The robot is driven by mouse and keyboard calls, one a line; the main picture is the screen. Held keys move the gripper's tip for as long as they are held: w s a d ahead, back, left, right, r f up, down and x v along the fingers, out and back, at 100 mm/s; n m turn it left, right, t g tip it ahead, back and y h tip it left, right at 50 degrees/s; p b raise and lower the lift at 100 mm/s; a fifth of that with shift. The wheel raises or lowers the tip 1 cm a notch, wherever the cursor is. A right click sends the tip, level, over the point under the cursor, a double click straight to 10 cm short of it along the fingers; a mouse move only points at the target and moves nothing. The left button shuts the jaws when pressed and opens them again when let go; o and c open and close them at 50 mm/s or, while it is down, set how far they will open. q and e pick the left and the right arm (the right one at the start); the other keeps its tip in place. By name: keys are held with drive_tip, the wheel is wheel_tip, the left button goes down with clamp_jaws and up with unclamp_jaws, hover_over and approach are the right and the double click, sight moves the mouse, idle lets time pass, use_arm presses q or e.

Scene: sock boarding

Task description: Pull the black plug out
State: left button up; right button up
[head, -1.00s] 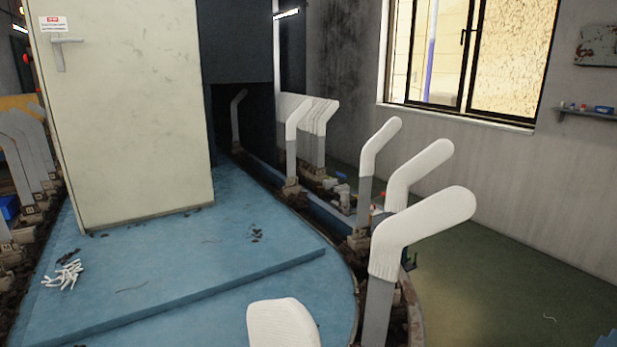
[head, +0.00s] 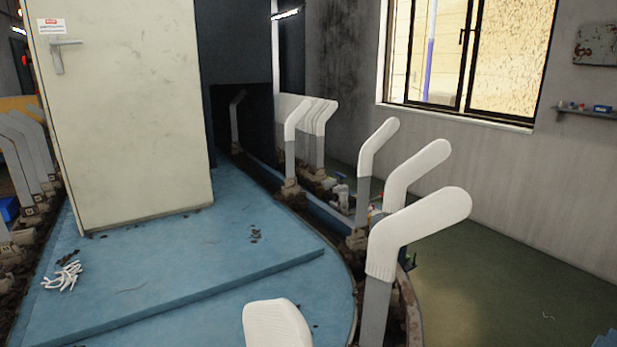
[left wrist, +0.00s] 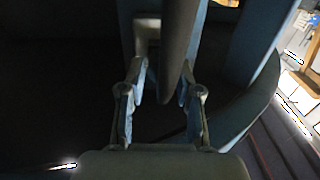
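I cannot make out a black plug in either view. My left gripper (left wrist: 162,78) shows in the left wrist view with its two fingers spread apart. A dark grey rounded bar (left wrist: 180,45) comes down from the top of that view and appears between the fingertips, with a gap on both sides. I cannot tell what this bar is or how far it lies beyond the fingers. No gripper shows in the head view, and my right gripper is in neither view.
White socks (head: 420,232) on grey upright boards (head: 375,310) line the curved track to the right of the blue platform (head: 190,265). A pale cabinet (head: 120,110) stands on the platform. A white sock end (head: 277,325) rises at the bottom. Green floor (head: 500,290) at right is mostly clear.

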use_arm(q)
drive_tip(key=shift+x, duration=2.25)
drive_tip(key=shift+s, duration=0.15)
idle(0.4)
drive_tip(key=c, duration=0.5)
drive_tip(key=o, duration=0.7)
drive_tip(key=shift+c, duration=0.2)
